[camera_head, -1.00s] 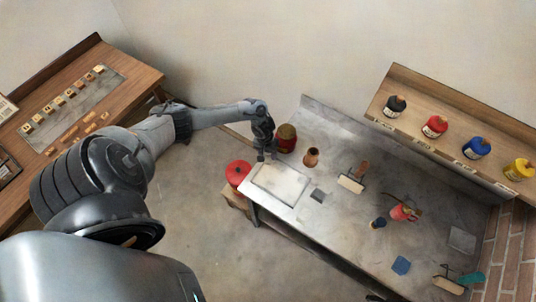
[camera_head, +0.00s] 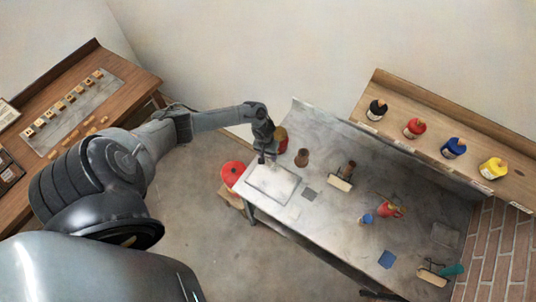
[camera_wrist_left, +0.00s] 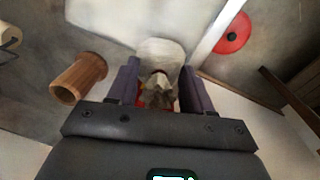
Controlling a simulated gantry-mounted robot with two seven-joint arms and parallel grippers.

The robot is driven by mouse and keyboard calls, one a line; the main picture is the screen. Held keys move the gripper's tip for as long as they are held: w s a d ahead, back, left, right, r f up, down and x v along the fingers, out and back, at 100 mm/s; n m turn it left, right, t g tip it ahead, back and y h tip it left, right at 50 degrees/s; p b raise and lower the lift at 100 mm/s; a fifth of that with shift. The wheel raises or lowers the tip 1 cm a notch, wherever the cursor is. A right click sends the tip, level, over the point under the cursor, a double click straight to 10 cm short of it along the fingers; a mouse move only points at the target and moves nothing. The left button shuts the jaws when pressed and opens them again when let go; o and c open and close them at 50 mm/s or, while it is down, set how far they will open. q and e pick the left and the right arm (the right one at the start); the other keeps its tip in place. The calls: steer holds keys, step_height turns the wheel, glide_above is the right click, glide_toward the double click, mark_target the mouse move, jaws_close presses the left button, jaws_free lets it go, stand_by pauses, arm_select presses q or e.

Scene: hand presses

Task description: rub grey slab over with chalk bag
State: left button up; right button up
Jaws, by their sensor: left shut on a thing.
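The grey slab (camera_head: 272,184), pale and framed by a darker edge, lies flat at the left end of the metal bench. My left gripper (camera_head: 264,157) is at the slab's far edge, fingers pointing down. In the left wrist view the gripper (camera_wrist_left: 160,88) is shut on the gathered neck of the chalk bag (camera_wrist_left: 162,56), a whitish rounded cloth bag hanging between the fingers. A pale flat surface (camera_wrist_left: 95,15), seemingly the slab, shows beyond the bag. I cannot tell whether the bag touches it. My right gripper is not in view.
A round red-lidded thing (camera_head: 232,173) is off the bench's left end. A roller (camera_head: 342,179) lies further right.

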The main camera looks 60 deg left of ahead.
arm_select(q)
step_height(320, 180, up, 2)
steer(key=shift+p, duration=0.75)
steer(key=shift+r, duration=0.25)
steer(key=shift+a+r, duration=0.1)
steer(key=shift+r, duration=0.65)
